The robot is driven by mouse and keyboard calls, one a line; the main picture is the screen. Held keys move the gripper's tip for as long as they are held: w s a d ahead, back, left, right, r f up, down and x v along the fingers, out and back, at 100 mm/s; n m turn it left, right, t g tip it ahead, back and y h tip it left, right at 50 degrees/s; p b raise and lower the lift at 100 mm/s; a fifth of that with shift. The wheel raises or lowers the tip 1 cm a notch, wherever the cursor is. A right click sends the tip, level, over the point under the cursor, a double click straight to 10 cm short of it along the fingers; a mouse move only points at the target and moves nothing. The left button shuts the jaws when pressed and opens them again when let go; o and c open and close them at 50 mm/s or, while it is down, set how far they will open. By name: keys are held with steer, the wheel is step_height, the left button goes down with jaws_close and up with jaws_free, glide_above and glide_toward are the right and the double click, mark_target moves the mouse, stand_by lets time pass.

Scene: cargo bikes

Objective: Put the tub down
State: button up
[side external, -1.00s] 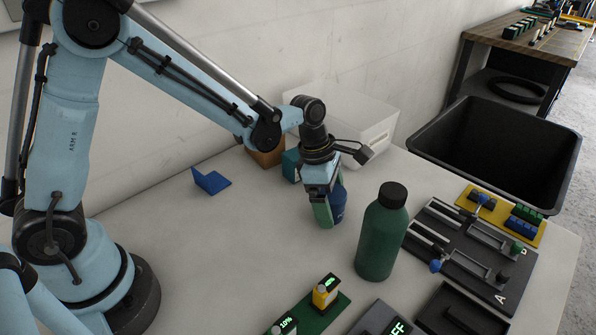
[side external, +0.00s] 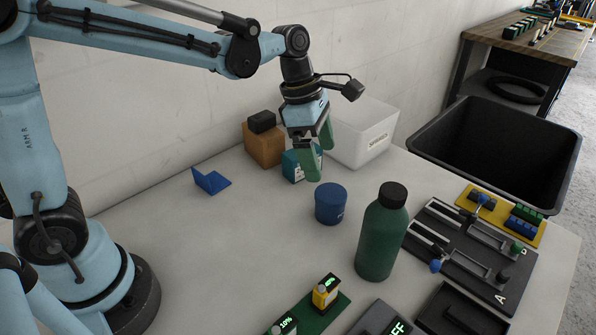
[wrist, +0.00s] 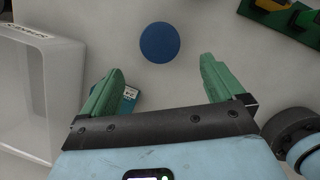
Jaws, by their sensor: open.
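The tub (side external: 331,204) is a small blue round container with a lid. It stands upright on the white table (side external: 160,232), left of the green bottle. In the wrist view the tub (wrist: 160,42) shows from above as a blue disc, beyond the fingertips and between their lines. My gripper (side external: 322,158) is open and empty, above and behind the tub and apart from it. Its green fingers (wrist: 166,75) are spread wide in the wrist view.
A green bottle (side external: 382,232) stands right of the tub. Behind my gripper are a teal box (side external: 291,166), an orange-brown box (side external: 262,146) and a white bin (side external: 365,137). A blue bracket (side external: 211,181) lies left. A black bin (side external: 497,150) is at right.

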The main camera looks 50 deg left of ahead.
steer(key=s+a+m+t+y, duration=0.1)
steer(key=s+a+m, duration=0.3)
steer(key=m, duration=0.7)
steer(key=s+a+m+t+y, duration=0.1)
steer(key=s+a+m+t, duration=0.3)
steer(key=s+m, duration=0.3)
steer(key=r+m, duration=0.1)
steer(key=m, duration=0.4)
steer(key=shift+a+t+y, duration=0.15)
steer(key=shift+t+y, duration=0.15)
steer(key=shift+y, duration=0.1)
